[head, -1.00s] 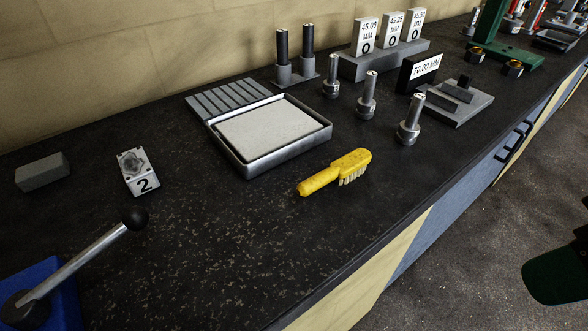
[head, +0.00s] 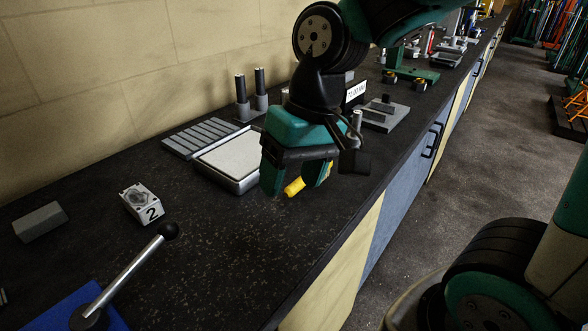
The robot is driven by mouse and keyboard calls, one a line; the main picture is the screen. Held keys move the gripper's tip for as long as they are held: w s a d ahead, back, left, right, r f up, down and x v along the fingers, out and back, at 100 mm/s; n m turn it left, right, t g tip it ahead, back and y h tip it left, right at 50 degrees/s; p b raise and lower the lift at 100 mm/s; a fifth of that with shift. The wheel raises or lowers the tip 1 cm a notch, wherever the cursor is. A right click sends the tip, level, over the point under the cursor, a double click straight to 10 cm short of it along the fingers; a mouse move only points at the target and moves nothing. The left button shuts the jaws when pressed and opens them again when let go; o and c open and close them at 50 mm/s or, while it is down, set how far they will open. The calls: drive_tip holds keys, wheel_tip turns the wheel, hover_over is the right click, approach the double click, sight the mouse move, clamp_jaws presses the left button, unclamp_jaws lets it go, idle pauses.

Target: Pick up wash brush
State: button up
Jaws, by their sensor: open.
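The yellow wash brush (head: 295,187) lies on the black worktop in the head view, in front of the grey tray. Only the end of its handle shows; its head and bristles are hidden behind my gripper. My gripper (head: 296,183) is open and points down over the brush, with a finger to the left and a finger to the right of the visible handle. I cannot tell whether the fingers touch the brush.
The metal tray with a white pad (head: 232,160) is close to the left of my gripper. A block marked 2 (head: 141,203), a grey block (head: 40,222) and a lever with a black knob (head: 168,231) stand further left. The worktop in front is clear.

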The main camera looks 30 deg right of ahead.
drive_tip(key=w+d+r+m+h+p, duration=0.25)
drive_tip(key=w+d+m+p, duration=0.35)
drive_tip(key=w+d+m, duration=0.85)
drive_tip(key=shift+g+h, duration=0.25)
drive_tip(key=shift+g, duration=0.05)
drive_tip(key=f+p, duration=0.1)
drive_tip(key=f, duration=0.3)
drive_tip(key=f+p, duration=0.1)
drive_tip(key=f, duration=0.6)
drive_tip(key=shift+w+f+p, duration=0.35)
drive_tip(key=shift+p, duration=0.05)
drive_tip(key=shift+w+a+f+p, duration=0.1)
drive_tip(key=shift+f+p, duration=0.55)
drive_tip(key=shift+f, duration=0.9)
drive_tip(key=shift+w+a+f+p, duration=0.1)
drive_tip(key=shift+f+p, duration=0.5)
drive_tip(key=shift+f, duration=0.95)
drive_tip(key=c, duration=1.1)
drive_tip(key=shift+r, duration=0.1)
wheel_tip(320, 180, up, 20)
drive_tip(key=b, duration=0.4)
